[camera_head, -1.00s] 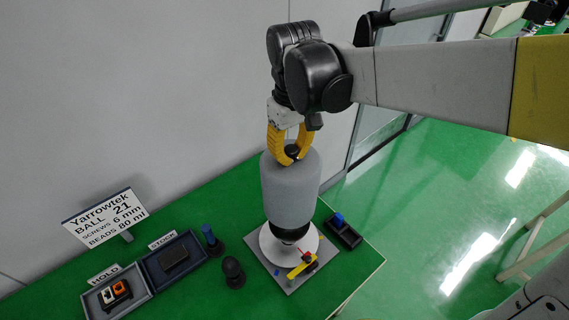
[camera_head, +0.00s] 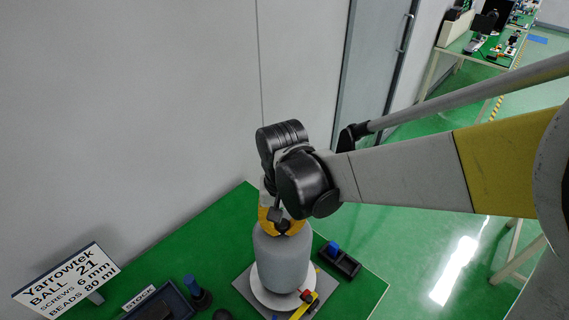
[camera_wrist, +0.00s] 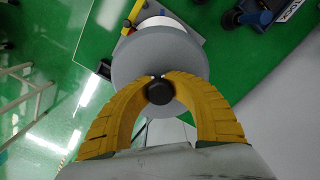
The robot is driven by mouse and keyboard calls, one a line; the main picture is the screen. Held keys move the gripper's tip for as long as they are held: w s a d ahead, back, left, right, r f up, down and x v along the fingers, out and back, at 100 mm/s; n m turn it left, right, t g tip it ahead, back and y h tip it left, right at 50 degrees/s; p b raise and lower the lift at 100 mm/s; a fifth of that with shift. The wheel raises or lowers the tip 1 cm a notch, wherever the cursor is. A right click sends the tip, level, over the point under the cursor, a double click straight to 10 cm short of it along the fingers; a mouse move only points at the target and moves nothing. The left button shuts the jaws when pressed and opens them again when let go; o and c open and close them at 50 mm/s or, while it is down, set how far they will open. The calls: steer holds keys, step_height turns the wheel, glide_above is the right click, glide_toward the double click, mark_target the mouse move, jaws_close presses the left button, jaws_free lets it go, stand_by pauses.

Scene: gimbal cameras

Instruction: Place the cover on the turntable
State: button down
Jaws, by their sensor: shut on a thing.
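The cover (camera_head: 282,258) is a tall grey rounded cylinder with a black knob on top. My gripper (camera_head: 283,226) is above it with its yellow fingers shut on the knob; the wrist view shows the fingers (camera_wrist: 160,80) closed around the black knob (camera_wrist: 160,91). The cover stands upright over the white turntable (camera_head: 262,295), whose rim shows around its lower end. In the wrist view, a strip of the turntable (camera_wrist: 158,22) shows beyond the cover (camera_wrist: 160,50). The cover hides the turntable's middle, and I cannot tell whether its bottom edge touches the disc.
The turntable stands on a grey plate (camera_head: 242,283), with a yellow and red part (camera_head: 304,304) at its front right. A black tray with a blue knob (camera_head: 334,250) lies to the right. A blue-topped post (camera_head: 190,284) and the stock tray (camera_head: 160,305) are left. A wall rises behind.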

steer(key=shift+f+b, duration=0.55)
steer(key=shift+f, duration=2.15)
steer(key=c, duration=1.4)
jaws_free()
step_height(320, 180, up, 12)
steer(key=p, duration=0.3)
steer(key=s+d+r+t, duration=0.1)
steer(key=d+r+t, duration=0.1)
steer(key=d, duration=0.4)
steer(key=s+d+r+t, duration=0.2)
steer(key=d+t, duration=0.1)
steer(key=d, duration=0.4)
steer(key=s+d+r+t, duration=0.2)
steer(key=d, duration=0.5)
steer(key=shift+s+r+m, duration=0.1)
steer(key=shift+s+m, duration=0.05)
steer(key=shift+m, duration=0.15)
steer(key=shift+s, duration=0.1)
